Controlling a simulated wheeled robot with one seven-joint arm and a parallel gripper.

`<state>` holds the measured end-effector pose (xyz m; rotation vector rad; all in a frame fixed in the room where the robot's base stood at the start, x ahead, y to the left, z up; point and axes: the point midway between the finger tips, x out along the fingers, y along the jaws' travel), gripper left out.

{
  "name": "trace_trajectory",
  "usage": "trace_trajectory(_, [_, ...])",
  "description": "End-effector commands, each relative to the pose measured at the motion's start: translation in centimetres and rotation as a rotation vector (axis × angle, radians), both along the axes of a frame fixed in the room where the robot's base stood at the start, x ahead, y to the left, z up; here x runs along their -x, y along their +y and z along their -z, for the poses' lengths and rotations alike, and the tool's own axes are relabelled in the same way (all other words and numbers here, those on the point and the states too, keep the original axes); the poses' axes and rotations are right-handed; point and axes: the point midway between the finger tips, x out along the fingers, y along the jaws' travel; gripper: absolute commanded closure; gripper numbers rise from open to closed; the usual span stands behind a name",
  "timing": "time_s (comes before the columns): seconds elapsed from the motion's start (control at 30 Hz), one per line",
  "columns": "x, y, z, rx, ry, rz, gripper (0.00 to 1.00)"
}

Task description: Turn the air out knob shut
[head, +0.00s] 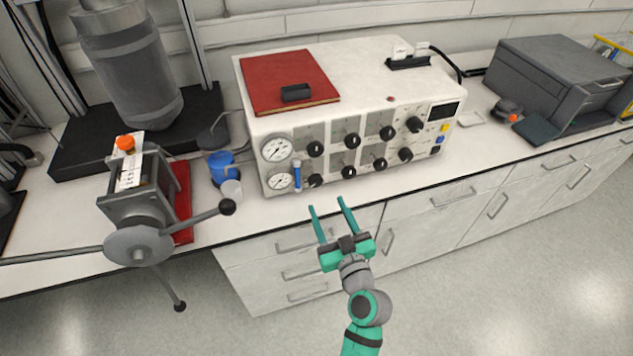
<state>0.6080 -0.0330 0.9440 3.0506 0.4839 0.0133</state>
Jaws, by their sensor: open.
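A white control box (354,110) stands on the bench, with two rows of black knobs on its front. The upper row includes a left knob (316,149) and a larger right knob (415,124). The lower row includes a left knob (315,181), a second knob (348,172) and a third knob (380,164). The labels are too small to read, so I cannot tell which is the air out knob or how it is turned. My green gripper (328,204) is open and empty, its fingers pointing at the lower left knobs, apparently apart from them.
Two round gauges (277,149) and a blue-topped fitting (297,175) sit left of the knobs. A hand-wheel device (138,205) has a lever with a black ball (227,207) reaching toward the box. A blue cup (221,166) stands nearby. Drawers (300,245) lie below the bench edge.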

Motion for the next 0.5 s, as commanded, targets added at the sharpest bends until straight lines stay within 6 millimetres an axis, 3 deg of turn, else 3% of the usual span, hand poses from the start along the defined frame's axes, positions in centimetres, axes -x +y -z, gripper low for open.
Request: trace_trajectory(0.5, [-7.6,2.5,-0.1,0.0,-0.001,-0.002,0.47])
